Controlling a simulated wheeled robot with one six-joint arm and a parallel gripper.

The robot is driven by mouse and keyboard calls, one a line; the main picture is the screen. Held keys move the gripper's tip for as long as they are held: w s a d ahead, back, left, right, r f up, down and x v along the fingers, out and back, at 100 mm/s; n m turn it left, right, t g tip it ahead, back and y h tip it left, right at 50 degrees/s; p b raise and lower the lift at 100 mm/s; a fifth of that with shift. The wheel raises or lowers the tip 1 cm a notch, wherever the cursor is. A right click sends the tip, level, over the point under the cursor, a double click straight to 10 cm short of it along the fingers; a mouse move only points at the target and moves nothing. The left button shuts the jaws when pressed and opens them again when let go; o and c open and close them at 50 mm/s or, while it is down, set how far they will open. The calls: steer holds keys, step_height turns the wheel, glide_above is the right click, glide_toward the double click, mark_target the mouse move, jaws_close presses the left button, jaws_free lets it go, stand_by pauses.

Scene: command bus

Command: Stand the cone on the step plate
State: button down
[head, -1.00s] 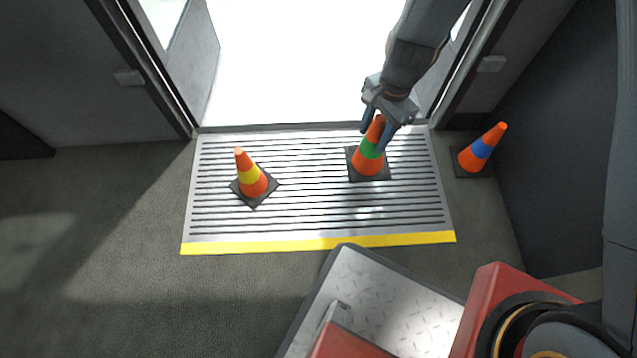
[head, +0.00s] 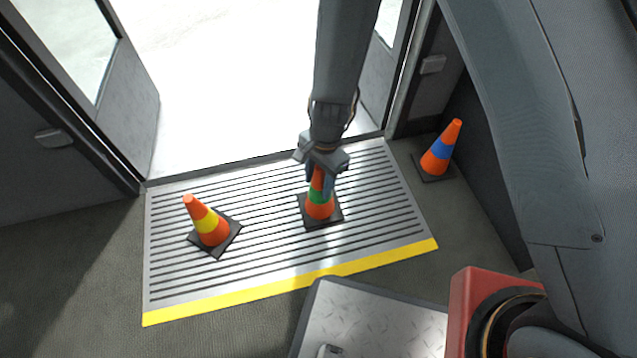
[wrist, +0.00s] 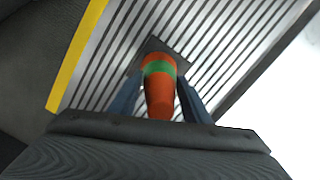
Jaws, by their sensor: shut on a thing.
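The step plate (head: 265,255) is a ribbed metal panel with a yellow front edge, lying in the doorway. An orange cone with a green band (head: 318,208) is upright over the right part of the plate. Its black square base appears to rest on the ribs; a small gap cannot be ruled out. My gripper (head: 319,184) comes from above and is shut on this cone's upper part, hiding its tip. In the wrist view the green-banded cone (wrist: 159,85) is between the two fingers (wrist: 160,105). An orange cone with a yellow band (head: 209,226) stands on the plate's left part.
An orange cone with a blue band (head: 439,152) stands on the dark floor right of the plate, by the wall. Open door panels (head: 125,110) flank the bright doorway. The plate is clear between its two cones.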

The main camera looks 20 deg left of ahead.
steer(key=shift+f, duration=0.15)
steer(key=c, duration=1)
jaws_free()
